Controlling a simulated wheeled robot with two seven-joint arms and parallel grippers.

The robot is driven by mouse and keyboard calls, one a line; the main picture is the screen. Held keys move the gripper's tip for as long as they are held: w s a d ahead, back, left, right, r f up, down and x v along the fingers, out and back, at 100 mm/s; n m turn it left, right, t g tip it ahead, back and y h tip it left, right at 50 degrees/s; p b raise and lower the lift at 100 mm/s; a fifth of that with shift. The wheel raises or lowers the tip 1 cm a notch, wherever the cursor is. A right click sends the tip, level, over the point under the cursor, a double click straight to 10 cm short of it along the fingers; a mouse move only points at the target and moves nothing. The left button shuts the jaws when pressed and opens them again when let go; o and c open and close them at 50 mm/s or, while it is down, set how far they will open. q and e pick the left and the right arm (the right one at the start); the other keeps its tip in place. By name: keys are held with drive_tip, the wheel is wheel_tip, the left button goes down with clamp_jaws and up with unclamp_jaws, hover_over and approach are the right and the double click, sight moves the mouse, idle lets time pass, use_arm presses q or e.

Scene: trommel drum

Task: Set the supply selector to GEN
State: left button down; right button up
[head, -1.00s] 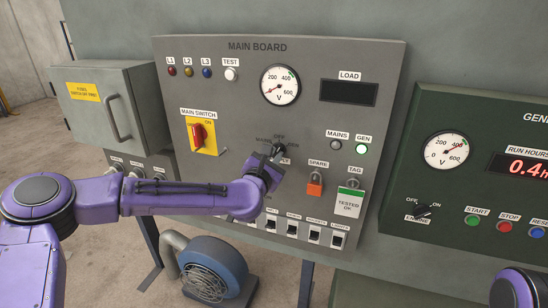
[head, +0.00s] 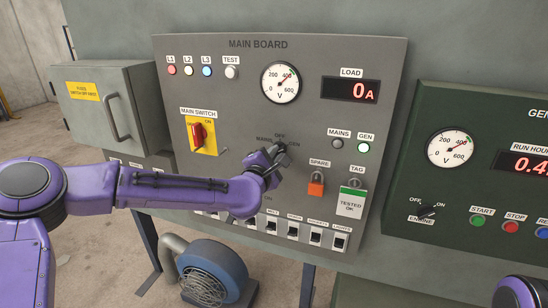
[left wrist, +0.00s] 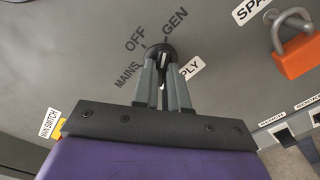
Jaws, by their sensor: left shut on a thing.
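The supply selector (head: 281,146) is a small dark rotary knob at the middle of the main board, with MAINS, OFF and GEN marked around it. It also shows in the left wrist view (left wrist: 160,50), where its tip points toward GEN. My left gripper (head: 276,157) is shut on the knob. In the left wrist view its two grey fingers (left wrist: 163,65) close around the knob from below and partly cover the SUPPLY label. My right gripper is not in view.
The lamps L1, L2 and L3 (head: 188,71) are lit, the load display (head: 350,90) reads 0A, and the GEN lamp (head: 363,147) glows. An orange padlock (head: 316,187) and a tagged padlock (head: 352,200) hang right of my gripper. Breaker switches (head: 293,229) sit below.

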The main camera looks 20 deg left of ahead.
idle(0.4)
use_arm(q)
drive_tip(key=c, duration=1.2)
unclamp_jaws()
drive_tip(key=shift+o, duration=0.2)
drive_tip(key=s+b, duration=0.3)
drive_tip(key=s, duration=0.7)
drive_tip(key=shift+s+a, duration=0.15)
drive_tip(key=shift+s, duration=0.15)
